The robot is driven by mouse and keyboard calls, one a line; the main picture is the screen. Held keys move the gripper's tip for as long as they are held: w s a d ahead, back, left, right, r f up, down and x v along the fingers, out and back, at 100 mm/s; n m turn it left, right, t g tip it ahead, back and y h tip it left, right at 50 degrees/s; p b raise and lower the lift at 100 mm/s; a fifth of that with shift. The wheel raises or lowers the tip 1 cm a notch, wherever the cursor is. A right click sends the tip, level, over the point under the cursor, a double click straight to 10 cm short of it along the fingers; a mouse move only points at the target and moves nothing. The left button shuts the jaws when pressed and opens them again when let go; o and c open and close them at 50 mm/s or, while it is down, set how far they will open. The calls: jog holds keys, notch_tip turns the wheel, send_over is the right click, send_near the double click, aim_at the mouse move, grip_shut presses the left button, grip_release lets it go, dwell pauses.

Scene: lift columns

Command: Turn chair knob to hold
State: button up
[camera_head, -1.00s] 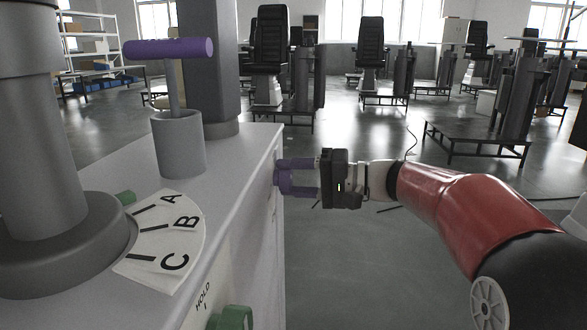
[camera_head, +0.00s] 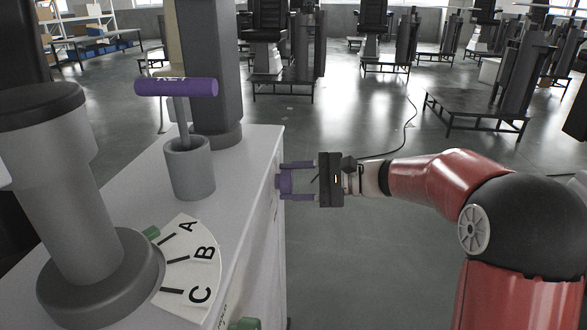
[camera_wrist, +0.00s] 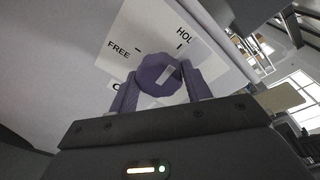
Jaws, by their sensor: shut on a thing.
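The purple chair knob (camera_wrist: 158,74) is on the white panel (camera_wrist: 95,30), between the two purple fingers of my gripper (camera_wrist: 160,88). A pale mark on the knob slants up and right, towards the tick under the partly cut-off HOLD label (camera_wrist: 185,34). The FREE label (camera_wrist: 118,50) and its tick lie to the left. In the head view my gripper (camera_head: 296,182) reaches the cabinet's right side, one finger above and one below the knob (camera_head: 284,183). It is shut on the knob. Another label below the knob is mostly hidden by a finger.
The cabinet top (camera_head: 135,185) carries a purple T-handle (camera_head: 176,87) in a grey socket, a grey column (camera_head: 75,200) and an A-B-C dial (camera_head: 195,262). A green knob (camera_head: 245,324) shows at the bottom edge. Open floor lies right of the cabinet; chairs stand behind.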

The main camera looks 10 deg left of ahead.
jog(key=shift+m+p, duration=0.5)
jog(key=shift+p, duration=0.05)
jog(key=shift+f, duration=0.15)
jog(key=o, duration=1)
jog(key=shift+c, duration=0.2)
jog(key=shift+d, duration=0.1)
jog(key=d+r, duration=0.1)
jog(key=d, duration=0.6)
jog(key=shift+w+d, duration=0.25)
jog(key=shift+d, duration=0.1)
